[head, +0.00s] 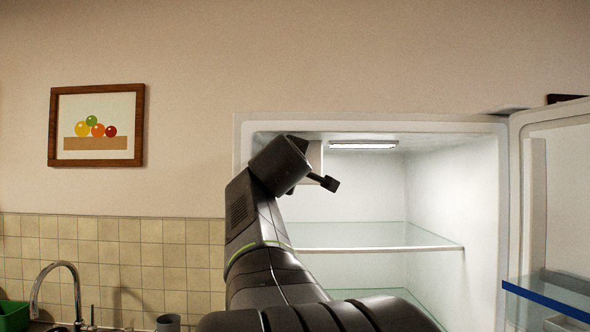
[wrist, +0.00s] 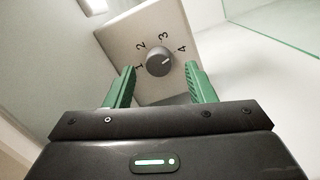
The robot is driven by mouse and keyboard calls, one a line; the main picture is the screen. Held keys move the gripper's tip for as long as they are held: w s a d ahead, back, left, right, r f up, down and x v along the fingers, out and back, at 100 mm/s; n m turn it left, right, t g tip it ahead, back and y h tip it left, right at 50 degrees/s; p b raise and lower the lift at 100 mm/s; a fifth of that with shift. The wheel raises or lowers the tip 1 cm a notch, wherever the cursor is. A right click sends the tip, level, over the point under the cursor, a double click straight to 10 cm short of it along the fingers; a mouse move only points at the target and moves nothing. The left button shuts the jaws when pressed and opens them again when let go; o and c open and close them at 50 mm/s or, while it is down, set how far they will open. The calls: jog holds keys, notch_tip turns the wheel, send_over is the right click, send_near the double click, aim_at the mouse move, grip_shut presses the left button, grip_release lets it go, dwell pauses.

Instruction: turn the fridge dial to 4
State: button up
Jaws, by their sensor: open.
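The fridge dial (wrist: 160,62) is a small dark round knob on a pale panel (wrist: 142,32) marked 1 to 4, tilted in the wrist view. A short light mark on the knob seems to point toward the right, near the 3 and 4 side; its exact setting is hard to tell. My gripper (wrist: 160,70) is open, its green fingers on either side of the dial in the picture. I cannot tell if they touch it. In the head view my arm covers most of the panel (head: 316,155) and hides the dial.
The fridge (head: 452,180) stands open, its door (head: 530,190) swung to the right. A glass shelf (head: 375,238) lies below my gripper, with another lower down. A lamp (head: 362,145) is on the ceiling inside. A sink tap (head: 60,268) and framed picture (head: 97,125) are at left.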

jog(key=s+b, duration=0.3)
jog(key=s, duration=0.9)
jog(key=shift+a+f, duration=0.15)
jog(key=shift+a, duration=0.3)
jog(key=shift+w, duration=0.1)
